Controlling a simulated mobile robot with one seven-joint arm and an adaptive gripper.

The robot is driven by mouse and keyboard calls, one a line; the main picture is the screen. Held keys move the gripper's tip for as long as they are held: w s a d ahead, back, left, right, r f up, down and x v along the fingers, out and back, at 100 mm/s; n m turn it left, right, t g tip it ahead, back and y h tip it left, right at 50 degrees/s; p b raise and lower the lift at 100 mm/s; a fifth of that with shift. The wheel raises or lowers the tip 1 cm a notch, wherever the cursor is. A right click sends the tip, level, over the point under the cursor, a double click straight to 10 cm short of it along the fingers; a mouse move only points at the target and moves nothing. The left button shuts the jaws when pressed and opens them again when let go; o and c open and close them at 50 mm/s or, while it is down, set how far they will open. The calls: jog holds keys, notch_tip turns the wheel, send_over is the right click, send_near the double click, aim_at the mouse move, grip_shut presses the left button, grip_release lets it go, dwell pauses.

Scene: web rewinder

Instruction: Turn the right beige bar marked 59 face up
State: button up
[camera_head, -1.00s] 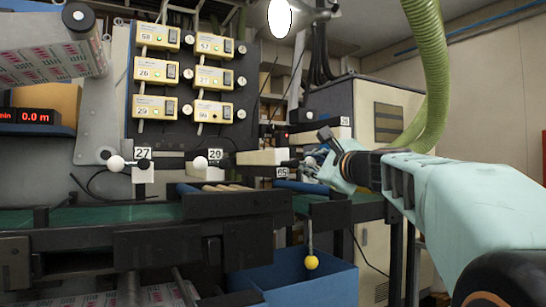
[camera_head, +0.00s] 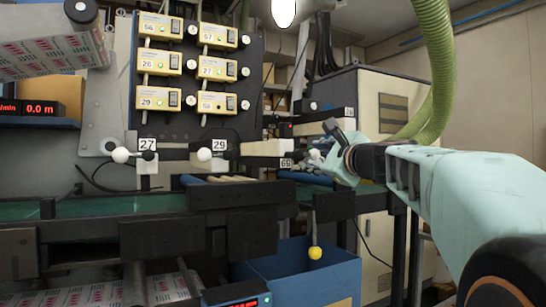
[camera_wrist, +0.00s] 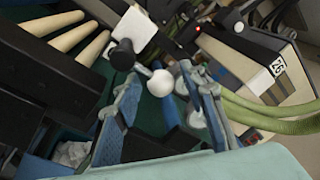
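The right beige bar (camera_head: 267,147) lies level on the machine front in the head view. A small tag (camera_head: 286,162) hangs at its right end; its digits are too small to read surely. My gripper (camera_head: 322,163) is just right of that end. In the wrist view a white ball knob (camera_wrist: 160,82) and a black knob (camera_wrist: 123,53) show beside a white plate (camera_wrist: 135,29). The fingers of my gripper (camera_wrist: 165,115) are spread, with the white ball between or just beyond their tips. I cannot tell whether they touch it.
Bars tagged 27 (camera_head: 147,145) and 29 (camera_head: 219,146) are to the left. A bar tagged 26 (camera_wrist: 277,66) is beyond my gripper. A grey cabinet (camera_head: 392,95) stands behind.

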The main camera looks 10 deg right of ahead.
jog(key=shift+r, duration=0.15)
notch_tip(320, 180, up, 10)
jog(key=shift+f, duration=0.15)
dwell(0.4)
jog(key=shift+o, duration=0.2)
